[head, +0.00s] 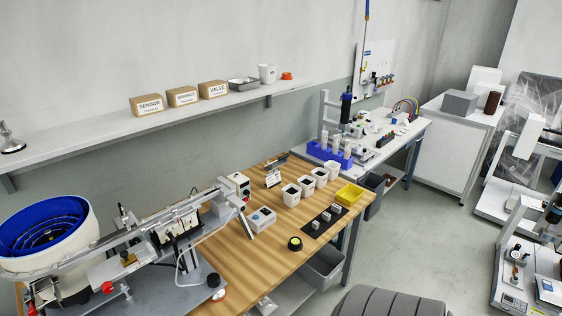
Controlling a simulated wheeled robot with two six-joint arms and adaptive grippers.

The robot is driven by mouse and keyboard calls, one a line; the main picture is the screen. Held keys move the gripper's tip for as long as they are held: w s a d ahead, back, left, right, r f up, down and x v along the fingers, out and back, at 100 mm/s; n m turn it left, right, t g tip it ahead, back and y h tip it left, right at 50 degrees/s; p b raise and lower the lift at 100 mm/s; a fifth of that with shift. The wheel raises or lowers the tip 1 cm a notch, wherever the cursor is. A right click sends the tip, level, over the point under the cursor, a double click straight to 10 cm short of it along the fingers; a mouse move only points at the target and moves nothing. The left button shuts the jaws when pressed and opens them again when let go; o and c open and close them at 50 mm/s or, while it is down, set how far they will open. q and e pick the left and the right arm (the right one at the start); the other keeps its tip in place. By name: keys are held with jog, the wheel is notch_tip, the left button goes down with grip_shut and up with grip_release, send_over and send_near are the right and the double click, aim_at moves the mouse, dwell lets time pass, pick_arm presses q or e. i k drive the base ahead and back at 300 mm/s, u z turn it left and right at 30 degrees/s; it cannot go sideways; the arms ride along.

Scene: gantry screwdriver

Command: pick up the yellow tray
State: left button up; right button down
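The yellow tray (349,194) is a small open box at the far right end of the wooden workbench (268,265). It stands near the bench's edge, just beyond a black mat with small grey parts. It looks upright, and its inside shows no contents that I can make out. Neither of my grippers shows in the head view.
Several white containers (291,194) stand left of the tray. The black mat (323,226) lies in front of it. A round black-and-yellow object (295,243) sits nearer. A bowl feeder (45,240) fills the left. A grey ribbed rounded object (390,302) is at the bottom; open floor lies right.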

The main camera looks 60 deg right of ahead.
aim_at(350, 194)
jog(key=z, duration=2.5)
